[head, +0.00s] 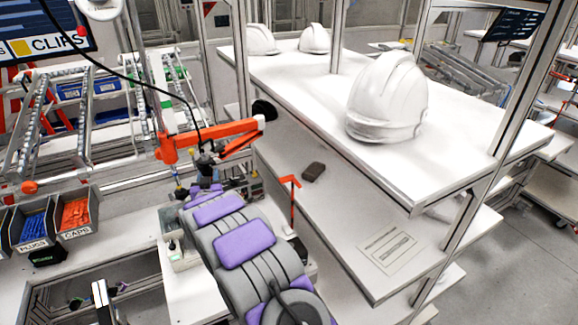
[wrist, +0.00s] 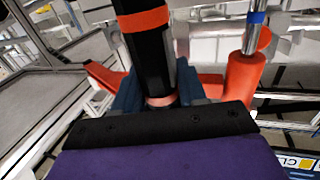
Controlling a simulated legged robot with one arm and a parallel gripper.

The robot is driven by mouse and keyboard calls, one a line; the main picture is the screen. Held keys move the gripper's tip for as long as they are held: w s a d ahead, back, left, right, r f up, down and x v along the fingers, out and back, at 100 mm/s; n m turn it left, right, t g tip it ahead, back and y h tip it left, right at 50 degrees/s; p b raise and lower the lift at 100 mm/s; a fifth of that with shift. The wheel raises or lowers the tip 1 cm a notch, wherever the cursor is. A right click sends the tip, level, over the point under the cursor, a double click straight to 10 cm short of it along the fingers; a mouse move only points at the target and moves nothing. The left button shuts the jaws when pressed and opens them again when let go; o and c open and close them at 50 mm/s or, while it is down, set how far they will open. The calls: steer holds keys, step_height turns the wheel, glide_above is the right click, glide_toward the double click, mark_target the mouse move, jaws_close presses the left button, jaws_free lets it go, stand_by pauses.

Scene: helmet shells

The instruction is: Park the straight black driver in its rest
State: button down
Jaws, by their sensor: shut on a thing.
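The straight black driver (wrist: 150,55) fills the upper middle of the wrist view, a black cylinder with orange bands. My gripper (wrist: 156,98) is shut on it, with blue-grey fingers on both sides. In the head view my gripper (head: 204,164) is at the far end of my purple-padded arm, just below an orange bracket (head: 212,138). The driver is small and partly hidden there. Orange parts (wrist: 210,85) also show behind the driver in the wrist view. I cannot tell which part is its rest, or whether the driver touches it.
A white shelf (head: 300,85) with white helmet shells (head: 388,98) stands to the right. A red-orange hooked tool (head: 292,200) stands beside my arm. Bins of plugs (head: 33,228) and caps (head: 76,216) are at left. A black cable (head: 120,78) hangs toward the bracket.

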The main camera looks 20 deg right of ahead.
mark_target(205, 154)
step_height(205, 154, up, 10)
steer(key=p, duration=0.4)
steer(key=shift+r, duration=0.1)
stand_by(0.4)
steer(key=shift+s+d, duration=0.2)
steer(key=s+d+b, duration=0.4)
steer(key=s+d, duration=0.1)
steer(key=s, duration=0.1)
steer(key=shift+d, duration=0.35)
